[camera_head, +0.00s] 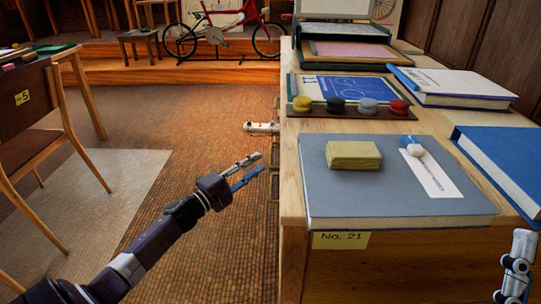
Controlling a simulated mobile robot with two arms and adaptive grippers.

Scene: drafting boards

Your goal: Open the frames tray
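The wooden desk (293,255) marked "No. 21" stands on the right. Its left side is seen almost edge-on, with several small brass-coloured pulls (274,186) along it. A pale piece (262,127) sticks out from that side, farther back. No label reading "frames" can be made out, so I cannot tell which part is the frames tray. My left gripper (262,162) is open and empty, its fingers pointing at the desk's left side; contact with a pull cannot be judged. My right gripper (519,262) shows only partly at the lower right edge; its fingers are unclear.
A chair (58,140) stands left. The brown floor (200,120) between is clear.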

